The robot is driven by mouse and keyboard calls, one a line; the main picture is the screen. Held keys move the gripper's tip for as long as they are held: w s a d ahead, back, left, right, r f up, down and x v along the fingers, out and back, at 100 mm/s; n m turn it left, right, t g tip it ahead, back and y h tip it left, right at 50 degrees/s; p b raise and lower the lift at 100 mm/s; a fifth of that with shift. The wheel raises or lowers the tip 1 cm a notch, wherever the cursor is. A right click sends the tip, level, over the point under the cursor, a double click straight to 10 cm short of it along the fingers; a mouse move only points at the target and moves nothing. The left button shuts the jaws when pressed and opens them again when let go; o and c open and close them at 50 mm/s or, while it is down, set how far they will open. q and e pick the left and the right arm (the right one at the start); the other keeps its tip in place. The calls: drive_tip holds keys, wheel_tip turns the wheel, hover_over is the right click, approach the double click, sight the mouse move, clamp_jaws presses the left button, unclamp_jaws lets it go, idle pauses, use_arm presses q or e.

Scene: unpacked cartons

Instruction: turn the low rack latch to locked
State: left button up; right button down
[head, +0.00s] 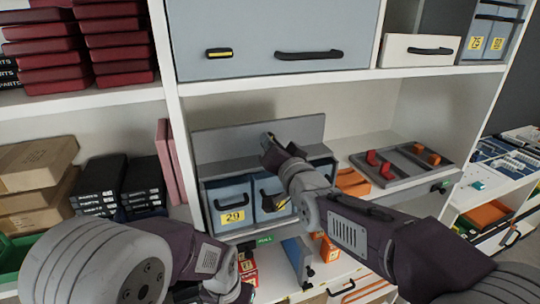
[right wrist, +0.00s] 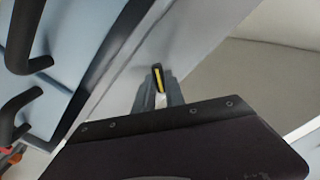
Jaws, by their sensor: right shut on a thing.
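The low rack latch (right wrist: 158,76) is a small black handle with a yellow stripe, on a grey panel (head: 225,143) above the blue-grey bins. In the right wrist view its stripe runs nearly upright. My right gripper (right wrist: 160,97) is shut on it, with a finger on either side. In the head view my right gripper (head: 268,140) reaches the panel and hides most of the latch. My left arm is at the lower left of the head view; its fingers cannot be made out.
A similar latch (head: 218,53), its stripe level, is on the upper grey cabinet. Below the panel are blue-grey bins with black handles (head: 231,200). A grey tray (head: 405,165) with red and orange pieces is to the right. Black boxes (head: 98,183) stand left.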

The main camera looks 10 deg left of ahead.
drive_tip(key=m+b, duration=0.3)
drive_tip(key=b, duration=0.1)
drive_tip(key=m+b, duration=0.2)
drive_tip(key=shift+d+f+m, duration=0.1)
drive_tip(key=shift+f+m, duration=0.2)
drive_tip(key=shift+f, duration=0.05)
drive_tip(key=shift+m+b, duration=0.85)
drive_tip(key=shift+m, duration=0.35)
drive_tip(key=shift+m+b, duration=0.55)
drive_tip(key=shift+m, duration=0.95)
drive_tip(key=c, duration=1.4)
unclamp_jaws()
drive_tip(key=shift+d+r, duration=0.2)
drive_tip(key=shift+s, duration=0.15)
